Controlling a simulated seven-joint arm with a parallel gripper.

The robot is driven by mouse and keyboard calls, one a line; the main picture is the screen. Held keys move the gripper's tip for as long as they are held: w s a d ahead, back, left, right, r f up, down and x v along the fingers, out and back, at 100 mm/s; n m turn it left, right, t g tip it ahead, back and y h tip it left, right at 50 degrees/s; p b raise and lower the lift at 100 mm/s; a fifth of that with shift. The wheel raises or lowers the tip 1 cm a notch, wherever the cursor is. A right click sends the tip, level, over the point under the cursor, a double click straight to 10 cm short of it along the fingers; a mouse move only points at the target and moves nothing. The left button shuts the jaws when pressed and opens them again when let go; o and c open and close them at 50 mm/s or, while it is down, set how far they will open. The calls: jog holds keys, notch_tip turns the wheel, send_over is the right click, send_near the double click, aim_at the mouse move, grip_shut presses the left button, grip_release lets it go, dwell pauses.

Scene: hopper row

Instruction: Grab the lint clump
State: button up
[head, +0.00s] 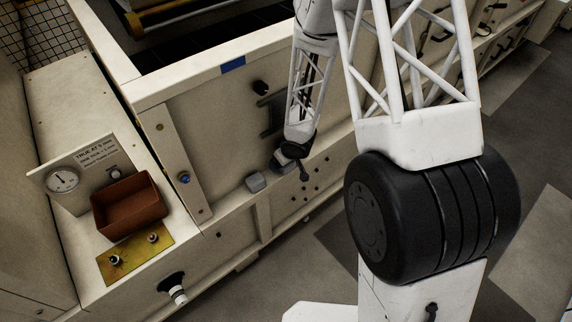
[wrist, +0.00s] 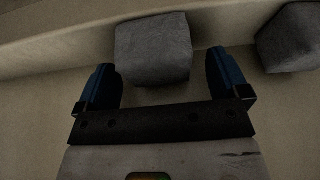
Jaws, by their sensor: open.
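A grey, block-shaped clump (wrist: 153,50) sits between and slightly ahead of the blue fingertips of my gripper (wrist: 160,72) in the wrist view. The fingers are spread, one on each side, with a small gap to the clump on the left and a wider one on the right. A second grey clump (wrist: 291,38) lies outside the right finger, cut by the picture edge. In the head view a grey clump (head: 255,182) rests on the cream ledge just left of my gripper (head: 291,163). The fingers are small and partly hidden there.
A cream ledge and upright panel (head: 220,130) run beside the clumps. To the left stand a brown open bin (head: 128,205), a gauge plate (head: 70,178) and a yellow plate with knobs (head: 135,254). A black knob (head: 172,282) sticks out below. Grey floor lies right.

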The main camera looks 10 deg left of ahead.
jog(key=shift+w+a+f, duration=0.1)
jog(key=shift+f, duration=0.25)
dwell(0.3)
jog(key=c, duration=1)
jog(key=shift+r, duration=0.15)
jog(key=shift+r, duration=1.7)
jog(key=shift+s+d+r, duration=0.25)
jog(key=shift+s+d, duration=0.75)
jog(key=shift+s, duration=1.45)
jog(key=shift+s+d+r, duration=0.2)
jog(key=shift+s+d, duration=0.8)
jog(key=shift+s, duration=1.45)
jog(key=shift+s+d+r, duration=0.25)
jog(key=shift+s+d, duration=0.75)
jog(key=shift+s, duration=1.45)
